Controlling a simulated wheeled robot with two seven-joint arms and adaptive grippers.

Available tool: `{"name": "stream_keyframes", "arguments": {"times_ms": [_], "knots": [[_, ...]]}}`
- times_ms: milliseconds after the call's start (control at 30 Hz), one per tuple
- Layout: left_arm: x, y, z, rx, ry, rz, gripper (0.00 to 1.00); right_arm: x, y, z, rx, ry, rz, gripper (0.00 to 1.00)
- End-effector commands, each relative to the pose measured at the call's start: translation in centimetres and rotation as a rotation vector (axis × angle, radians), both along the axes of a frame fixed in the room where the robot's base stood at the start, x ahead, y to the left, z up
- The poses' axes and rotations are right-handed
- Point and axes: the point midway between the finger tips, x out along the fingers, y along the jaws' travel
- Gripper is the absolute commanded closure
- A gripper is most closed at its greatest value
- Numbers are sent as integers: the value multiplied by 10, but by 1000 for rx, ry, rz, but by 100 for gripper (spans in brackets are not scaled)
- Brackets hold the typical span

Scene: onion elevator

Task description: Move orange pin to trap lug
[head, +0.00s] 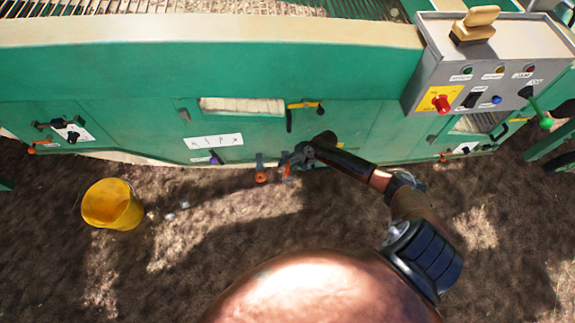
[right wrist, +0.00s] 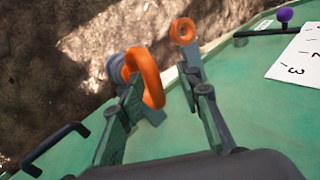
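My right gripper (head: 300,154) is at the lower edge of the green machine. In the right wrist view its two fingers (right wrist: 160,85) stand apart, open. A large orange ring (right wrist: 150,72), part of an orange pin, is close to the left fingertip, with grey metal behind it; I cannot tell whether they touch. In the head view this orange part (head: 287,170) is mostly hidden by the gripper. A second orange ring (right wrist: 183,31) sits on a grey lug (right wrist: 188,55) beyond the right fingertip; it shows in the head view (head: 261,178) left of the gripper. Neither lug has a readable name. My left gripper is out of view.
The green machine panel (head: 370,70) carries a white label (head: 212,141), a purple knob (head: 215,158) and a black handle (right wrist: 55,148). A grey control box (head: 430,90) is at the upper right. A yellow bucket (head: 112,204) stands on the open dirt ground at left.

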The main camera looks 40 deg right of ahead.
Motion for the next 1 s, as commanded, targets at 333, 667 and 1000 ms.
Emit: {"name": "stream_keyframes", "arguments": {"times_ms": [333, 667, 1000], "knots": [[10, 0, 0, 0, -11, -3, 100, -3, -5, 7, -2, 0, 0, 67], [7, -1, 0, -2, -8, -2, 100, -28, -31, 60, -3, 0, 1, 67], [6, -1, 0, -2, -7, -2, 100, -44, -48, 97, -1, 1, 0, 67]]}}
